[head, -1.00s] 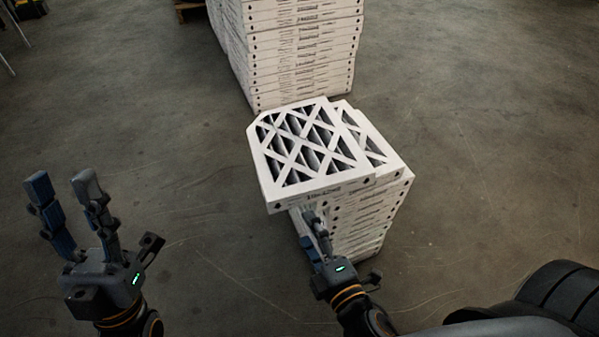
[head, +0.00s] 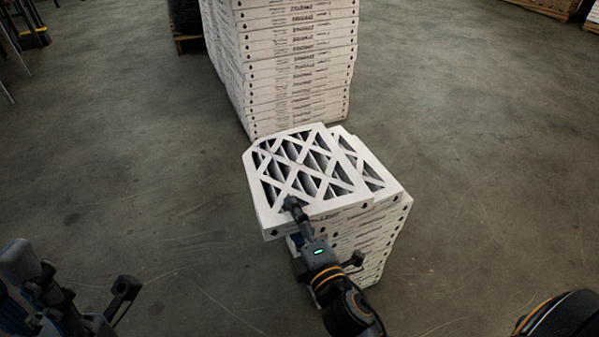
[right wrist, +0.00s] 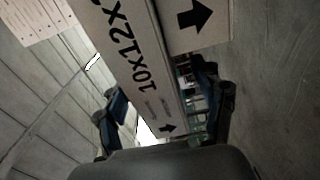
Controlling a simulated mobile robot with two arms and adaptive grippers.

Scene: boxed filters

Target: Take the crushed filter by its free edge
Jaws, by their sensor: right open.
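The top filter (head: 262,205), a white cardboard frame with a lattice over dark pleats, lies on a short stack. Its back left corner looks cut or pushed in, and its front left part overhangs the stack. My right gripper (head: 296,218) is at its front edge, one finger above the top face; the other is mostly hidden below. In the right wrist view the printed filter edge (right wrist: 135,50) lies between the spread fingers of the right gripper (right wrist: 160,108). I cannot tell whether they touch it. My left gripper (head: 22,285) is open and empty, partly cut off at lower left.
A second filter (head: 378,172) lies just under the top one, shifted right, on several more boxed filters (head: 372,250). A taller stack of boxed filters (head: 300,75) stands right behind.

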